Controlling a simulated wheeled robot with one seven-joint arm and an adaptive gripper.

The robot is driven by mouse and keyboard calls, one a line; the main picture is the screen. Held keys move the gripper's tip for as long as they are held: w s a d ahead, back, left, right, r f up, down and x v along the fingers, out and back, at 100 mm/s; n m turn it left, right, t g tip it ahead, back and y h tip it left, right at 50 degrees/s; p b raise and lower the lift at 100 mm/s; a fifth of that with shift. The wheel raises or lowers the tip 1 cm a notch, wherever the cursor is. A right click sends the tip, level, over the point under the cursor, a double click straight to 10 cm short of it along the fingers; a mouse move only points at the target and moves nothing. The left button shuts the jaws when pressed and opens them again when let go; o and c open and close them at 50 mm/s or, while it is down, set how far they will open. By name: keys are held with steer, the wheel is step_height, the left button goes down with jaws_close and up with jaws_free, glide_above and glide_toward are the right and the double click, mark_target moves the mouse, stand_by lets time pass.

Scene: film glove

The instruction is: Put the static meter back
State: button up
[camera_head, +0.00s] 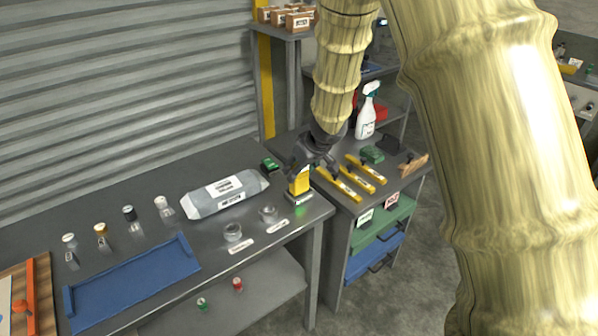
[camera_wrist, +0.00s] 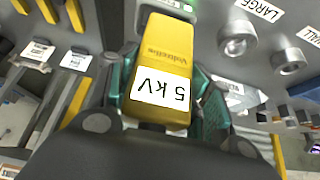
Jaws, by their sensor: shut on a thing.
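The static meter (camera_head: 299,184) is a yellow box held upright over the right end of the grey bench. In the wrist view the static meter (camera_wrist: 165,62) fills the middle and shows a white "5 kV" label and a dark word. My gripper (camera_head: 300,172) is shut on it from above; green finger pads (camera_wrist: 160,90) show at both sides of the yellow body. A small grey-green block (camera_head: 299,198) is directly below the meter on the bench. I cannot tell whether the meter touches it.
Two metal rings (camera_head: 233,232) with labels sit in front of the meter. A grey wrapped package (camera_head: 225,194) lies left of it. A blue tray (camera_head: 130,282) and several small bottles are farther left. A side cart (camera_head: 400,195) on the right holds yellow tools (camera_head: 365,170) and a spray bottle (camera_head: 367,112).

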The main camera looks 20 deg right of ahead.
steer(key=shift+w+d, duration=0.2)
steer(key=shift+w, duration=0.4)
step_height(320, 180, down, 4)
steer(key=shift+w+r+b, duration=0.15)
steer(key=shift+b, duration=0.45)
steer(key=shift+r, duration=0.1)
steer(key=o, duration=1.1)
steer(key=p+v, duration=0.2)
steer(key=v, duration=1)
